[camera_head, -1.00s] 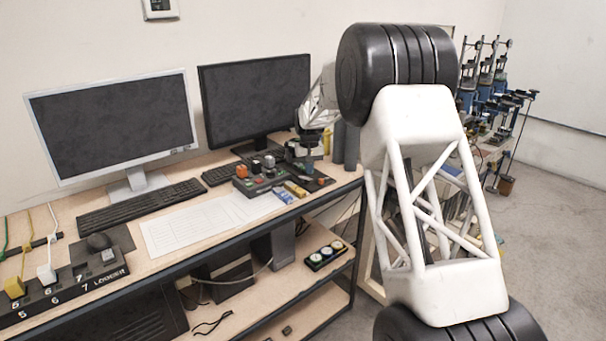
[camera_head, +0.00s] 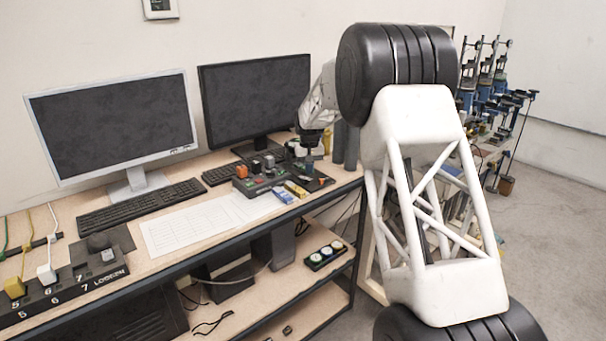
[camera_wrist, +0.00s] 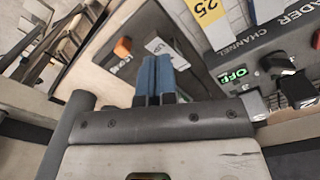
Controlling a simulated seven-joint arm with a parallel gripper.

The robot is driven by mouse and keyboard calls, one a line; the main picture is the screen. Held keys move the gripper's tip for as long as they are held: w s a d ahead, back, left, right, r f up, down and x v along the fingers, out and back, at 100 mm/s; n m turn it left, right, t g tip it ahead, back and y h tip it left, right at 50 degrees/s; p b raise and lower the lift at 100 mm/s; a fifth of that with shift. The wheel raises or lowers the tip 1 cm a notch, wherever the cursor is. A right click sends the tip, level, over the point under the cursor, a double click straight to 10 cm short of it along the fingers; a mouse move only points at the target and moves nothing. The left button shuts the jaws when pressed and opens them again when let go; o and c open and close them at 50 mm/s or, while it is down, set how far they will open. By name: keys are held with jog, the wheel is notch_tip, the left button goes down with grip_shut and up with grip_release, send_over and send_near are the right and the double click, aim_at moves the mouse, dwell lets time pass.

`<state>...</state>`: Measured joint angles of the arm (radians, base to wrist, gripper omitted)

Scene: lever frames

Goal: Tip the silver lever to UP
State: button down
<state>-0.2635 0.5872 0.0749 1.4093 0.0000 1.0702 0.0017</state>
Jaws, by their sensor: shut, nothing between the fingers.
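My gripper (camera_wrist: 155,78) shows in the wrist view with its two blue fingertips together and nothing between them. It is over a dark plate (camera_wrist: 100,62) that bears a white label reading UP (camera_wrist: 166,46) and an orange piece (camera_wrist: 123,47). The label is just beyond the fingertips in the picture. In the head view my gripper (camera_head: 309,163) points down above the dark plate (camera_head: 318,187) at the right end of the desk. I cannot make out the silver lever for certain in either view; my gripper hides part of the plate. Contact cannot be told.
A panel with knobs (camera_head: 262,184) is left of the plate; its green OFF display (camera_wrist: 234,76) shows in the wrist view. A monitor (camera_head: 256,101) and dark cylinders (camera_head: 346,148) stand behind. A paper sheet (camera_head: 205,222) lies left.

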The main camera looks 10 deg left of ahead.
jog(key=shift+f, duration=1.4)
dwell(1.4)
jog(key=shift+r, duration=3.5)
